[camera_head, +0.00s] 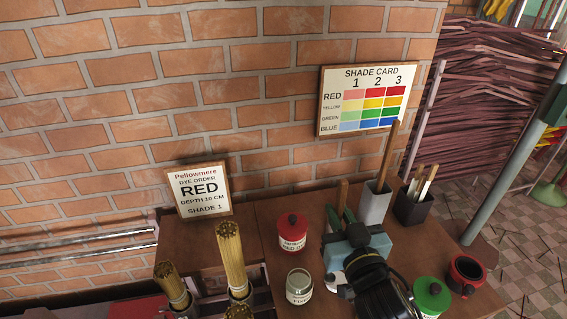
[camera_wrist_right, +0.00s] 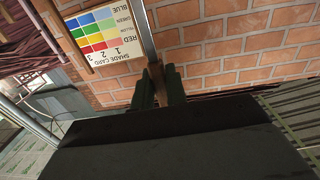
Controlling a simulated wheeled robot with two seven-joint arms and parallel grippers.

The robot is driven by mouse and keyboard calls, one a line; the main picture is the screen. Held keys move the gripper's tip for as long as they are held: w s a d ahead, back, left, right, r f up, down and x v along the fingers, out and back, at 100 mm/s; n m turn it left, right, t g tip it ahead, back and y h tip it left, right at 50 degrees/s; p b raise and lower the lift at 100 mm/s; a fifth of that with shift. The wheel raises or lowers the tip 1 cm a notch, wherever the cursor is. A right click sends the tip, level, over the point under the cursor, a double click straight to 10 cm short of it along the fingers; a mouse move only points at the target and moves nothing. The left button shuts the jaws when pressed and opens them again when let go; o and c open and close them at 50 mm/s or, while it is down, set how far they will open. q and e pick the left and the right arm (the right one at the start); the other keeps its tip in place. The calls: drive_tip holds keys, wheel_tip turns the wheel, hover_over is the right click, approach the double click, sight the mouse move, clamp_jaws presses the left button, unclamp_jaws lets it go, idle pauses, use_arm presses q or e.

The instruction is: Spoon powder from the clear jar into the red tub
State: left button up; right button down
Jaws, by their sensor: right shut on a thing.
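My right gripper (camera_head: 342,213) is shut on an upright wooden handle (camera_head: 342,192) with its green fingers. In the right wrist view the fingers (camera_wrist_right: 159,88) close around the same brown handle (camera_wrist_right: 156,72), and a pale grey strip runs up beyond it. Whether a spoon bowl or powder is at its end is hidden. A clear jar (camera_head: 299,287) with a pale label stands on the table, left of the gripper. An open dark-red pot (camera_head: 466,272) stands at the right. My left gripper is out of view.
A green-lidded tub (camera_head: 431,299) stands near the front right. A grey holder (camera_head: 373,208) with a wooden stick and a black holder (camera_head: 412,210) with several handles stand behind. Bundles of sticks (camera_head: 232,260) are at the left. A shade card (camera_head: 365,97) hangs on the brick wall.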

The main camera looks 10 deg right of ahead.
use_arm(q)
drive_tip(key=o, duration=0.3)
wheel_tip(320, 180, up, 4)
drive_tip(key=p, duration=0.3)
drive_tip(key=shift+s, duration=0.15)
use_arm(e)
drive_tip(key=w+a+r+n+p, duration=0.1)
drive_tip(key=w+a+r+p, duration=0.3)
drive_tip(key=a, duration=0.4)
use_arm(q)
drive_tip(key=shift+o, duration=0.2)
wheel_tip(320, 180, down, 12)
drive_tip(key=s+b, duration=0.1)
drive_tip(key=b, duration=1.4)
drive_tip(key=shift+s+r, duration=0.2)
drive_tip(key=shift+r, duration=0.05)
use_arm(e)
wheel_tip(320, 180, down, 15)
drive_tip(key=w, duration=0.1)
drive_tip(key=shift+w+a+n+y, duration=0.2)
drive_tip(key=shift+a+n+y, duration=0.1)
use_arm(q)
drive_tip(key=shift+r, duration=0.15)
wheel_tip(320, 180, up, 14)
drive_tip(key=p, duration=1.4)
use_arm(e)
wheel_tip(320, 180, up, 15)
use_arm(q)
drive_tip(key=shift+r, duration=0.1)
